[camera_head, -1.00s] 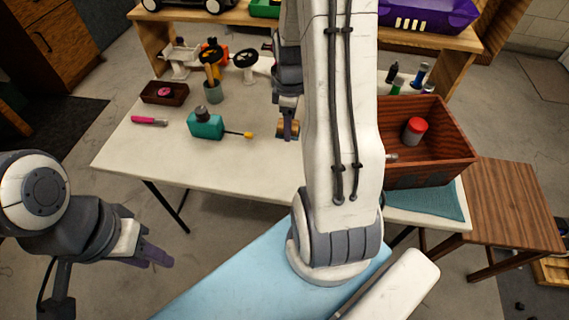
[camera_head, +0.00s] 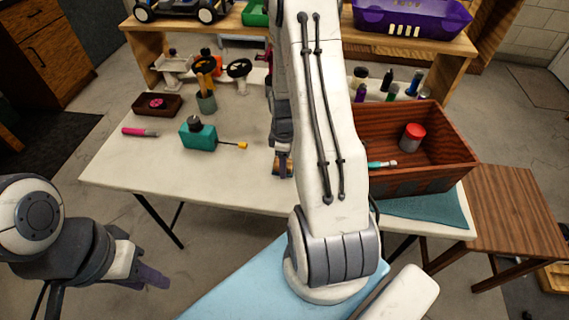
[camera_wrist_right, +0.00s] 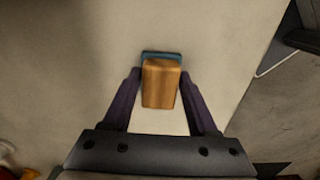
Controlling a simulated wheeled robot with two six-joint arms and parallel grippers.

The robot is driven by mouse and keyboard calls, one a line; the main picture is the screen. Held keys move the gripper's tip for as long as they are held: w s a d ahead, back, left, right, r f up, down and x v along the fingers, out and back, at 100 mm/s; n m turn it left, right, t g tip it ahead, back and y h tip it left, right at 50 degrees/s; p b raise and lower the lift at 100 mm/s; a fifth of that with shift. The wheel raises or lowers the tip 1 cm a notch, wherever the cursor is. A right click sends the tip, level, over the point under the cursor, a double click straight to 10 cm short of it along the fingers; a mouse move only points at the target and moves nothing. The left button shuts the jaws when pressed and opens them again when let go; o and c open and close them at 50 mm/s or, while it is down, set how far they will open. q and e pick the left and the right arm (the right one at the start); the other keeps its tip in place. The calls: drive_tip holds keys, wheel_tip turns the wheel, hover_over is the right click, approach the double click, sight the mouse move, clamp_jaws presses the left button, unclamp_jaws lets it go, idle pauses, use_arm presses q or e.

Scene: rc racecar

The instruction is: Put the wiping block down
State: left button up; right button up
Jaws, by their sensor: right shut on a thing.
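The wiping block (camera_wrist_right: 160,84) is a wooden block with a blue layer at its far edge. In the right wrist view it sits between the two fingers of my right gripper (camera_wrist_right: 160,92), which is shut on it. In the head view the right gripper (camera_head: 283,168) is over the middle of the white table (camera_head: 235,180), right of the teal bottle. The block is mostly hidden there by the fingers and arm. I cannot tell whether it touches the table. My left gripper (camera_head: 150,276) hangs off the table's front left; its opening is unclear.
A wooden box (camera_head: 440,150) holding a red-lidded can (camera_head: 412,137) stands right. The table's front middle looks clear.

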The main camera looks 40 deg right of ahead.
drive_tip(key=shift+f, duration=0.2)
drive_tip(key=o, duration=1.2)
